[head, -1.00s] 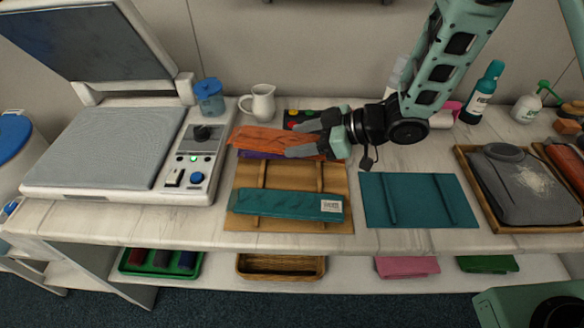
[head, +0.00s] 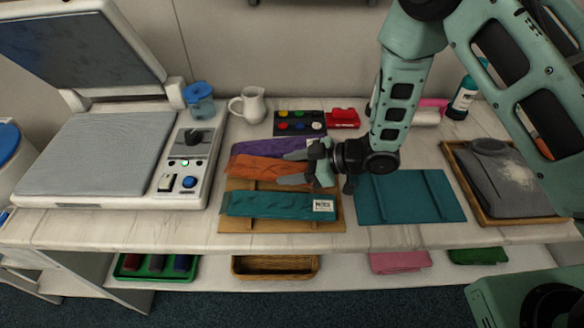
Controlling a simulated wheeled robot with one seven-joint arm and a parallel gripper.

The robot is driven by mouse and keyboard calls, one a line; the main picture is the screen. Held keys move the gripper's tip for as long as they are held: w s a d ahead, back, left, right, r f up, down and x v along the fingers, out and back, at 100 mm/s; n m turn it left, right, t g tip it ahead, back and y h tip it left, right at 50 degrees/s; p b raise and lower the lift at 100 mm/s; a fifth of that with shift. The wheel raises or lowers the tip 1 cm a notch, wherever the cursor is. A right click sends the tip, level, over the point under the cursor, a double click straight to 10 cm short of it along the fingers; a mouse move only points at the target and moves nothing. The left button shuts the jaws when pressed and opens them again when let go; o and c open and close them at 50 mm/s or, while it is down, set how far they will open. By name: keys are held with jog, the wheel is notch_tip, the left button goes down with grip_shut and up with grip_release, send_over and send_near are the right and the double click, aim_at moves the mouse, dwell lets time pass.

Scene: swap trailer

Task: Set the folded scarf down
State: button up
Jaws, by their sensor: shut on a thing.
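My gripper (head: 291,168) is shut on the right end of the folded orange scarf (head: 256,168). The scarf lies level over the wooden board (head: 231,185), between a purple scarf (head: 270,149) behind it and a teal folded scarf (head: 270,205) with a white label in front. It overlaps the purple scarf's front edge in the picture. I cannot tell whether its underside touches the board. Part of its right end is hidden by the fingers.
A heat press (head: 107,152) with its lid up stands at left. A teal mat (head: 411,197) lies right of the board, and a wooden tray (head: 466,190) with a grey garment is farther right. A white jug (head: 248,105) and a button panel (head: 299,123) stand behind.

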jog(key=shift+f, duration=0.5)
jog(key=shift+f, duration=0.2)
jog(key=o, duration=1)
